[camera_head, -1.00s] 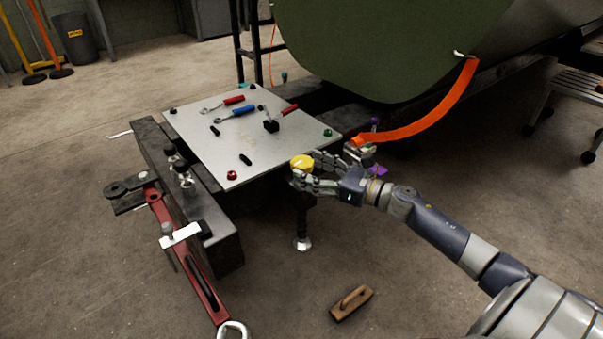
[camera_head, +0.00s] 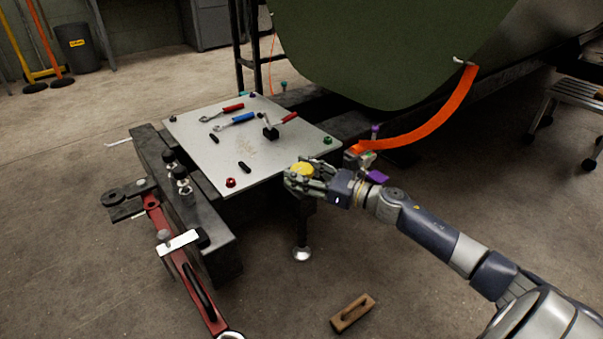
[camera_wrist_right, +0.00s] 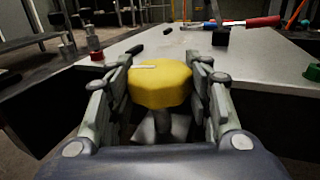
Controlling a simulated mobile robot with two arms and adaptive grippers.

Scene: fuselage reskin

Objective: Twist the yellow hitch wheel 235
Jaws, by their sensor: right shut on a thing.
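The yellow hitch wheel (camera_head: 302,169) sits at the front corner of the grey plate, on top of the dark jack post (camera_head: 302,225). In the right wrist view the yellow wheel (camera_wrist_right: 160,84) is a faceted knob with a pale mark on top, above a grey stem. My right gripper (camera_head: 298,178) reaches in from the right and is shut on the wheel. Its two fingers lie on either side of the wheel in the right wrist view (camera_wrist_right: 163,92). My left gripper is not in view.
The grey plate (camera_head: 215,160) holds wrenches, black pieces and coloured knobs. A red bar tool (camera_head: 190,275) stands at the left. A wooden-handled block (camera_head: 352,313) lies on the floor. An orange strap (camera_head: 440,120) hangs from the green fuselage (camera_head: 380,50). The floor in front is mostly clear.

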